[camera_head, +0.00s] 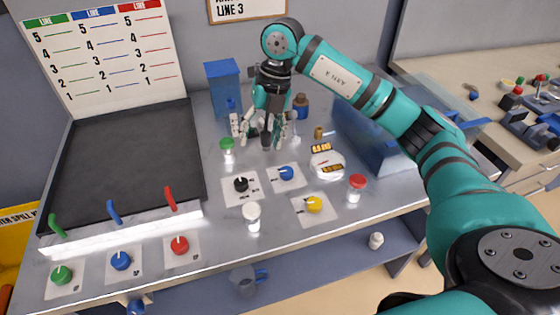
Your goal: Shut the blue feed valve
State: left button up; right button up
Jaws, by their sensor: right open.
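Three blue controls show, and I cannot tell which is the feed valve. A round blue knob (121,260) sits on a white plate at the front left, between a green knob (62,274) and a red knob (180,245). A blue lever (113,211) stands tilted on the white ledge behind it. Another blue knob (286,172) sits on a plate at mid-bench. My right gripper (262,137) is open, pointing down over the back of the bench, behind and left of that mid-bench knob and apart from it. My left gripper is not in view.
A black knob (240,184) and a yellow knob (313,204) sit mid-bench. Green-capped (227,147), white-capped (253,216) and red-capped (356,187) jars stand around them. A blue box (222,85) stands behind. A marked board (105,55) rises behind the dark panel (125,160).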

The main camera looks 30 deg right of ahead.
jog(key=d+r+m+h, duration=0.2)
jog(key=d+h, duration=0.1)
jog(key=d, duration=0.4)
jog(key=p, duration=0.2)
send_near(287, 170)
jog(key=shift+g, duration=0.3)
jog(key=f, duration=0.9)
jog(key=shift+w+f, duration=0.3)
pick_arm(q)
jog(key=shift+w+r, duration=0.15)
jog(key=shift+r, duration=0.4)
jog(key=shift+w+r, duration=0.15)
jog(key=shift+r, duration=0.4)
pick_arm(e)
jog(key=c, duration=1.1)
